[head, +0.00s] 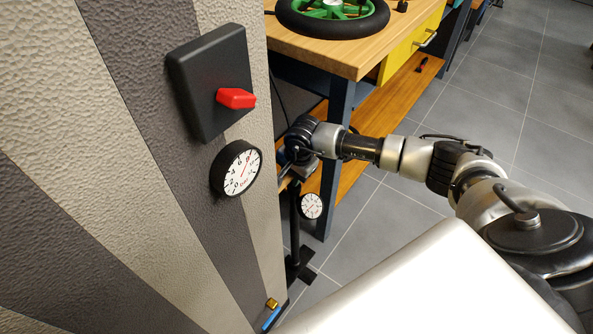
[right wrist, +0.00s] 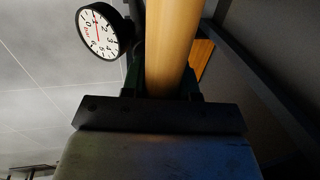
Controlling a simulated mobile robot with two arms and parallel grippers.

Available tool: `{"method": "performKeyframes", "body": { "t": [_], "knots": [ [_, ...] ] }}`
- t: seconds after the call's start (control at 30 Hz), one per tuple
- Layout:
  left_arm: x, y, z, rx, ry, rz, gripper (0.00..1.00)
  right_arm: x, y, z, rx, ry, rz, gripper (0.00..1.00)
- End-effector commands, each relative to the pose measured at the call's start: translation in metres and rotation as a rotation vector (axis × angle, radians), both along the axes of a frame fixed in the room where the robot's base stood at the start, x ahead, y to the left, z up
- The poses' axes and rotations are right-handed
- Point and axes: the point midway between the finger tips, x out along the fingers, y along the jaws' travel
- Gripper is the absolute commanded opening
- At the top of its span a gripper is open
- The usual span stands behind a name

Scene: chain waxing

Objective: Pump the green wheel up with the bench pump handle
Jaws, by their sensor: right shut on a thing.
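The green wheel (head: 333,10), with a black tyre, lies flat on the wooden bench top, cut off by the upper edge of the head view. The bench pump (head: 295,230) is a dark upright post on a black foot beside the bench. Its round white gauge (head: 311,206) also shows in the right wrist view (right wrist: 103,31), with a red needle. My right gripper (head: 298,168) is at the pump's top. In the right wrist view it is shut on the wooden pump handle (right wrist: 171,45). The handle is mostly hidden in the head view. My left gripper is out of view.
A striped wall panel stands close on the left, with a black switch box (head: 207,83), its red knob (head: 236,98) and a second gauge (head: 236,168). The bench (head: 330,58) has a yellow drawer (head: 412,47) and a low wooden shelf (head: 385,130). The grey floor at right is open.

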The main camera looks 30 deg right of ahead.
Motion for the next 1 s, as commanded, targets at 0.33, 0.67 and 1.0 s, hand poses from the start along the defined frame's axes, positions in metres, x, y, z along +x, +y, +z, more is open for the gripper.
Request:
{"method": "performKeyframes", "body": {
  "t": [0.33, 0.67, 1.0],
  "knots": [
    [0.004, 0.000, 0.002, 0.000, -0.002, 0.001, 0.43, -0.006, 0.005, -0.011, 0.004, 0.017, 0.002, 0.00],
    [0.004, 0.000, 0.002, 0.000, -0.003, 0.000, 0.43, -0.006, 0.004, -0.011, 0.001, 0.017, 0.004, 0.55],
    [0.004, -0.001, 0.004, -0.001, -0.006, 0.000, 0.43, -0.007, 0.002, 0.001, 0.000, 0.014, 0.004, 0.55]
  ]
}}
